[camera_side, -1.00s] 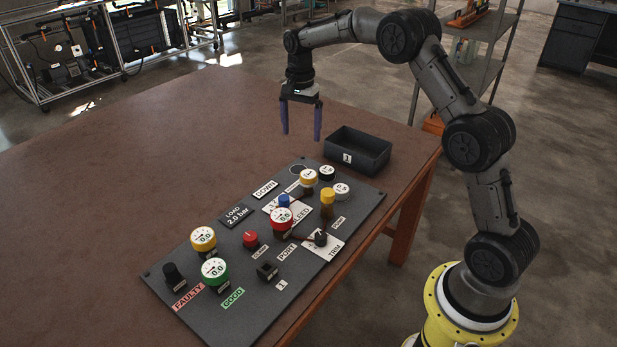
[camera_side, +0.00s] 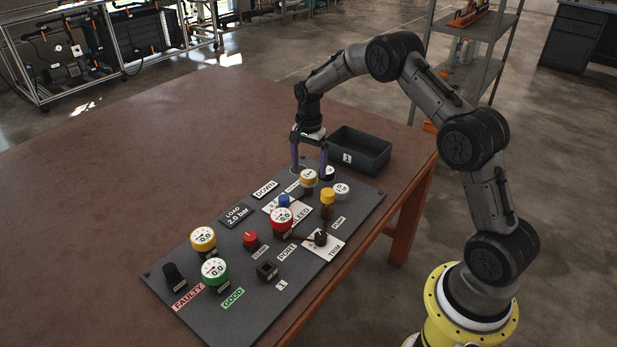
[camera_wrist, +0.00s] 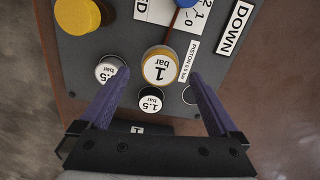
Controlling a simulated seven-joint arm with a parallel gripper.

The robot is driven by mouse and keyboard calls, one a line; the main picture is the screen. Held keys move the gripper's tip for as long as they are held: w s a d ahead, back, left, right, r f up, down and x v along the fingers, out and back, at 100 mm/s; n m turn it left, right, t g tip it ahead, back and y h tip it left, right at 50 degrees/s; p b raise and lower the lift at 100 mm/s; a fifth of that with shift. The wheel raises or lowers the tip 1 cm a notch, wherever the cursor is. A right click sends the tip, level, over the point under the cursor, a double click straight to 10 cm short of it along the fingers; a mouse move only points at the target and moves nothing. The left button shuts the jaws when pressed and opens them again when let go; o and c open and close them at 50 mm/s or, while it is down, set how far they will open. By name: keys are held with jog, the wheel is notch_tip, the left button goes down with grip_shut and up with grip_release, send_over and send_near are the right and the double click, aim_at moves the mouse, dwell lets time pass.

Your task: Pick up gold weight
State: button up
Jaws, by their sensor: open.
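The gold weight (camera_wrist: 160,65), a gold-rimmed disc with a white top marked 1 bar, sits on the panel beside the PISTON label. It also shows in the side view (camera_side: 308,178). My gripper (camera_side: 309,173) points down with its two purple fingers apart, over the far end of the panel. In the wrist view my gripper (camera_wrist: 160,75) is empty, with one fingertip on each side of the gold weight. I see no contact. The side view does not settle how high the fingertips are above the panel.
A black 1.5 weight (camera_wrist: 150,102) and a silver weight (camera_wrist: 110,71) stand close to the gold one. An empty round spot (camera_wrist: 189,95) lies on the other side. A black tray (camera_side: 372,143) stands behind the panel (camera_side: 215,320). Gauges and knobs crowd its nearer part.

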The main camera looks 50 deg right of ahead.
jog(key=shift+f, duration=1.1)
jog(key=shift+r, duration=0.1)
grip_shut()
